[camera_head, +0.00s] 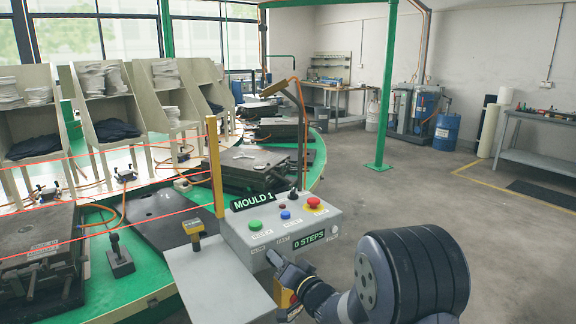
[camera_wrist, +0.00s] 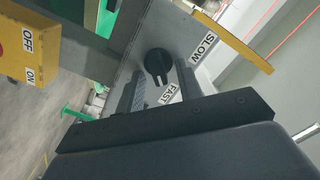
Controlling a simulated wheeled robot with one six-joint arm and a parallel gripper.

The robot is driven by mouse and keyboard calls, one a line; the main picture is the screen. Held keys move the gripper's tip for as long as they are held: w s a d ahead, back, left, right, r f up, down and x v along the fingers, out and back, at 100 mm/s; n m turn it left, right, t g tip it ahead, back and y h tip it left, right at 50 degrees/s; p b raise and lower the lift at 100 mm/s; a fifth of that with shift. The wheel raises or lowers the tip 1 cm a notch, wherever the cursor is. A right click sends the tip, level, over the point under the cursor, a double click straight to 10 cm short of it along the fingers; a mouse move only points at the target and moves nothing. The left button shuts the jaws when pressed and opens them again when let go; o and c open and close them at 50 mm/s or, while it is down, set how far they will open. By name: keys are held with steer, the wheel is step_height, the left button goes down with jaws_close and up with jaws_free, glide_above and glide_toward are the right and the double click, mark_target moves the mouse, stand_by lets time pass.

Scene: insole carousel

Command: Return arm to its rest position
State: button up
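My arm reaches in from the lower right of the head view. My gripper (camera_head: 280,268) is at the lower front side of the grey control box (camera_head: 262,238). In the wrist view its two dark fingers (camera_wrist: 160,85) stand apart, with a black selector knob (camera_wrist: 157,63) showing between them. The knob sits between SLOW and FAST labels on the box's side. I cannot tell whether the fingers touch the knob. No held object shows.
The box carries coloured buttons, a red stop button (camera_head: 314,202) and MOULD 1 and 0 STEPS displays. A yellow OFF/ON box (camera_wrist: 28,50) is close by in the wrist view. The green carousel (camera_head: 150,275) with moulds is at left. Open floor (camera_head: 400,205) lies to the right.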

steer(key=s+d+n+h+b, duration=0.1)
steer(key=s+d+n+h, duration=0.1)
steer(key=s+d+n, duration=0.4)
steer(key=s+n, duration=0.2)
steer(key=s, duration=0.2)
steer(key=shift+f, duration=0.3)
stand_by(1.9)
steer(key=shift+s+d, duration=0.15)
